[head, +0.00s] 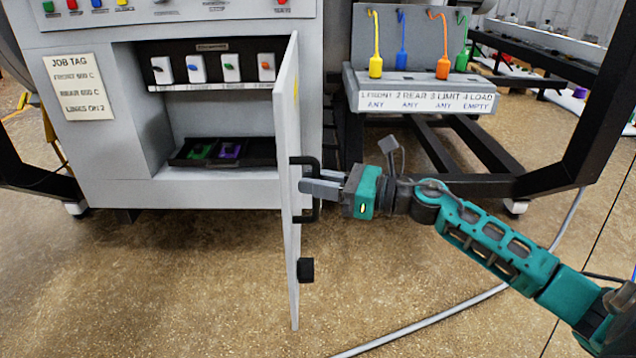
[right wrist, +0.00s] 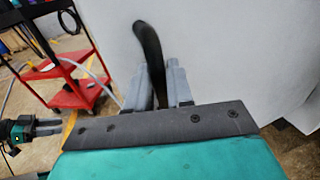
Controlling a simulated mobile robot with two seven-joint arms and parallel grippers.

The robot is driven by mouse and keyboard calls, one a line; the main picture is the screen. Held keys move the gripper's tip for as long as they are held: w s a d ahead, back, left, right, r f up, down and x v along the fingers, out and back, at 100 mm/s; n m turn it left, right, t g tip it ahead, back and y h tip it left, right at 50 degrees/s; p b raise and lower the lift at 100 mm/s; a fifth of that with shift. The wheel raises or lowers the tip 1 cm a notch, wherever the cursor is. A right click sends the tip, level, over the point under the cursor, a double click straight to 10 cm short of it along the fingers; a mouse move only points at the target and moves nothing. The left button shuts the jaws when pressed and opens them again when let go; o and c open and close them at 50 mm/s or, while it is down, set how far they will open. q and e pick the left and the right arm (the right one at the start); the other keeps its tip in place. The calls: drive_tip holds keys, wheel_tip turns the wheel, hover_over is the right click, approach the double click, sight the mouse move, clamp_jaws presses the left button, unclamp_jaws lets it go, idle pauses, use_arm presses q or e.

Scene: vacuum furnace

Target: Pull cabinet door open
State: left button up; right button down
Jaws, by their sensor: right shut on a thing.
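The grey cabinet door (head: 288,160) stands swung out from the cabinet, seen nearly edge-on in the head view. Its black bar handle (head: 316,163) is on the door's right-hand face. My right gripper (head: 322,184) comes in from the right and is shut on the handle. In the right wrist view the dark handle (right wrist: 148,50) passes between the two grey fingers (right wrist: 160,88), in front of the pale door face (right wrist: 220,50). A gripper at the left of that view (right wrist: 45,128), apparently my left one, is clear of the door; its jaw state is unclear.
The open cabinet shows a row of coloured switches (head: 210,68) and a black tray (head: 178,162). A rack with coloured hanging tags (head: 425,85) stands to the right. A hose (head: 430,325) lies on the floor. A red cart (right wrist: 75,95) shows in the wrist view.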

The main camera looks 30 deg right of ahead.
drive_tip(key=shift+w+d+r, duration=0.1)
drive_tip(key=shift+d+r, duration=0.1)
drive_tip(key=shift+d, duration=0.1)
drive_tip(key=c, duration=1.1)
unclamp_jaws()
drive_tip(key=shift+a+f, duration=0.1)
drive_tip(key=shift+c, duration=0.2)
drive_tip(key=v, duration=1.3)
drive_tip(key=shift+p, duration=0.4)
drive_tip(key=shift+a, duration=0.1)
